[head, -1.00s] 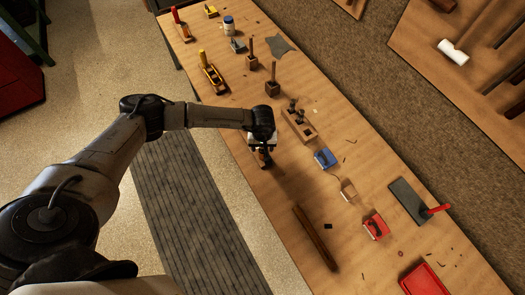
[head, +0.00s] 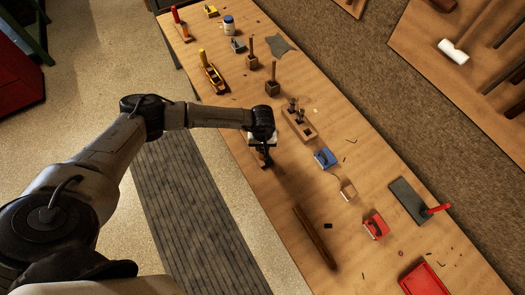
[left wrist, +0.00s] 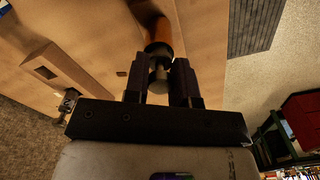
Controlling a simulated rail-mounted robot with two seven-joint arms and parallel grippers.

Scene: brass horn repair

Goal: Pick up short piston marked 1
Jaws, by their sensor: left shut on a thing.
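My left gripper (left wrist: 158,82) is shut on a small piston-like thing, with a grey metal end between the fingers and an orange-brown cylinder (left wrist: 160,40) beyond them. I take it for the short piston; no mark 1 is readable. In the head view my left gripper (head: 264,155) hangs over the left edge side of the bench, and the held thing is small and dark there. Whether it touches the bench is unclear. A wooden block (head: 310,134) with holes and upright parts stands to the right of the gripper. My right gripper is not in view.
The long wooden bench (head: 355,255) carries a blue thing (head: 325,158), a small tan block (head: 348,190), a red tool (head: 375,226) and a dark wooden bar (head: 314,237). Tools with upright handles stand farther up. Bare bench lies between the gripper and the bar.

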